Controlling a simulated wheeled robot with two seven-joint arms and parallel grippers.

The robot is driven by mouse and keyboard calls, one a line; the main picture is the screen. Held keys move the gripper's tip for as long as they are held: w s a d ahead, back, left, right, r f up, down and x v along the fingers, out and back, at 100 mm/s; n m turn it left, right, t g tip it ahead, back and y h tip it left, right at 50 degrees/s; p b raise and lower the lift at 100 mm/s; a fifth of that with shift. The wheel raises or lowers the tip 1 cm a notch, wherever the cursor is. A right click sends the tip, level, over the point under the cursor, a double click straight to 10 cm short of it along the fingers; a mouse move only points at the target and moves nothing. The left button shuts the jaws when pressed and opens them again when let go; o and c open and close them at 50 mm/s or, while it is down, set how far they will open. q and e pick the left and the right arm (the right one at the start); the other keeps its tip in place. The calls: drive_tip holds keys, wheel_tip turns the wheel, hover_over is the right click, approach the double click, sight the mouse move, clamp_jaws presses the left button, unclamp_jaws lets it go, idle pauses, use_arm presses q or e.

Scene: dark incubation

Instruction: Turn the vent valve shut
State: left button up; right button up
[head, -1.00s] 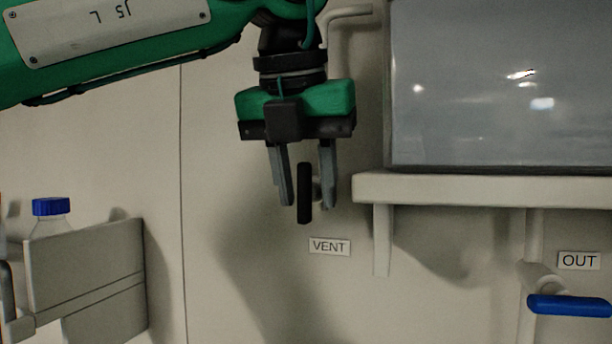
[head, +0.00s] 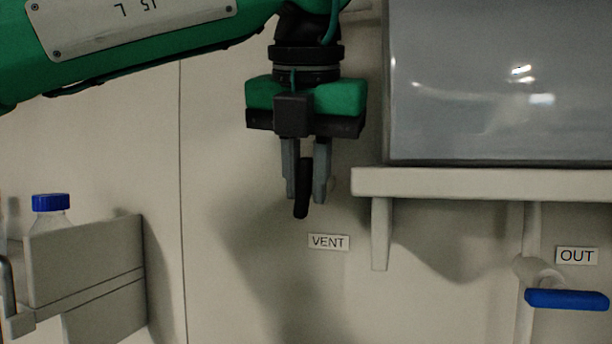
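The black vent valve handle (head: 302,194) stands almost upright on the wall above the VENT label (head: 328,242), its lower end leaning slightly left. My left gripper (head: 306,196) points down with one finger on each side of the handle. Both fingers appear to touch it, so the gripper looks shut on it. The valve's stem is mostly hidden behind the right finger. My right gripper is not in view.
A pale ledge (head: 480,184) with a bracket lies right of the gripper, under a grey glass panel (head: 490,80). A blue OUT handle (head: 566,299) is at lower right. A blue-capped bottle (head: 51,204) stands in a wall rack (head: 85,262) at left.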

use_arm(q)
drive_tip(key=o, duration=0.3)
drive_tip(key=shift+r, duration=0.1)
drive_tip(key=shift+s+r, duration=0.1)
drive_tip(key=shift+r, duration=0.15)
drive_tip(key=b+v, duration=0.2)
drive_tip(key=v, duration=0.9)
drive_tip(key=shift+r, duration=0.1)
drive_tip(key=shift+a, duration=0.1)
